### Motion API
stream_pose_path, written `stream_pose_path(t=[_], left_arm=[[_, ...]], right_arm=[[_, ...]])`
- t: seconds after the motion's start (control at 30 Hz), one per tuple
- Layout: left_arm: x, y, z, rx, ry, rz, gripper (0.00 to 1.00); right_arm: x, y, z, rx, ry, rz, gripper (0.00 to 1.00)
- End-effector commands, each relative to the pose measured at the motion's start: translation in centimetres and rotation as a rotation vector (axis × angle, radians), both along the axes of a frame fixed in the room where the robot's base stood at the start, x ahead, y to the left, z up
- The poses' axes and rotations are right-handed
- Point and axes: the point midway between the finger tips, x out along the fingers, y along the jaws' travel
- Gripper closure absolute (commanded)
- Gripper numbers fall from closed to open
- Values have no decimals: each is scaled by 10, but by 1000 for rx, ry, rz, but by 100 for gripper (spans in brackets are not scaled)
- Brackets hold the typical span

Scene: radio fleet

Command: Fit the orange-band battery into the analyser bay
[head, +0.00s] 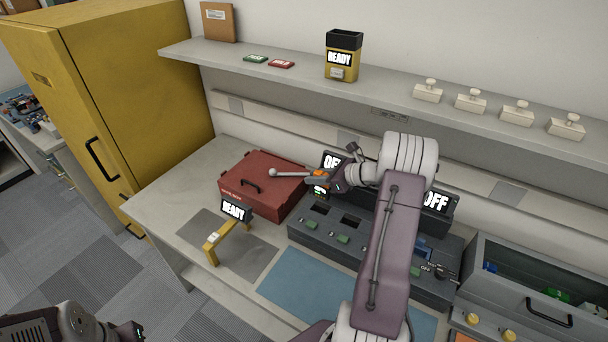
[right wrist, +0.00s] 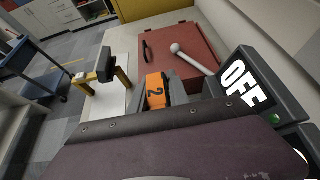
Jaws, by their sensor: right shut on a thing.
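The orange-band battery (right wrist: 156,90) shows an orange face marked "2" in the right wrist view. My right gripper (head: 322,178) is shut on it, above the back of the bench, and the orange band (head: 319,173) shows at the jaws in the head view. I cannot tell which opening is the analyser bay. My left gripper (head: 138,331) is at the bottom left, its jaws unclear.
A red case (head: 262,186) lies left of my gripper, with a pale ball-ended rod (head: 290,173) above it. A grey slotted console (head: 325,230) stands in front. A yellow stand with a "READY" screen (head: 236,210) is front left. An open grey drawer (head: 520,290) is at right.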

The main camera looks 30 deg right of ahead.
Motion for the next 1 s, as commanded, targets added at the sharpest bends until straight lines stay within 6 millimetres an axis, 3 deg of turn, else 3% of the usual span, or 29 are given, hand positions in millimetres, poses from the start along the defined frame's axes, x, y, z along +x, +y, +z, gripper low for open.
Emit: stream_pose_path(t=[0.33,0.8,1.0], left_arm=[[0,0,-5,0,0,0,64],[0,0,-44,0,0,0,64],[0,0,-46,0,0,0,64]], right_arm=[[1,1,-6,0,0,2,100],[1,1,-55,1,0,2,100],[1,1,-59,0,-1,1,100]])
